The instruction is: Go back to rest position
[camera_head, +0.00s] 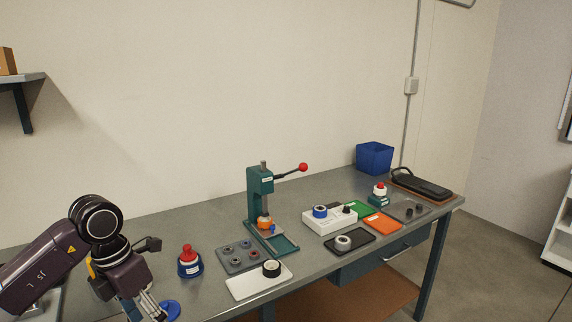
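My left arm comes in at the lower left, and its gripper (150,306) points down over the near left part of the grey workbench (210,212). The fingers are partly cut off by the bottom edge, so their opening is unclear. A blue round piece (170,309) shows right beside the fingers; I cannot tell whether they touch it. A blue pot with a red knob (190,263) stands to the right of the gripper, apart from it. My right gripper is not in view.
A green press (260,195) with a red-tipped lever stands mid-bench. Around it are a grey tray (232,262), a white plate (250,284), a white fixture (322,224), a black pad (362,236), an orange tray (384,227) and a blue bin (375,154). The bench's back left is clear.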

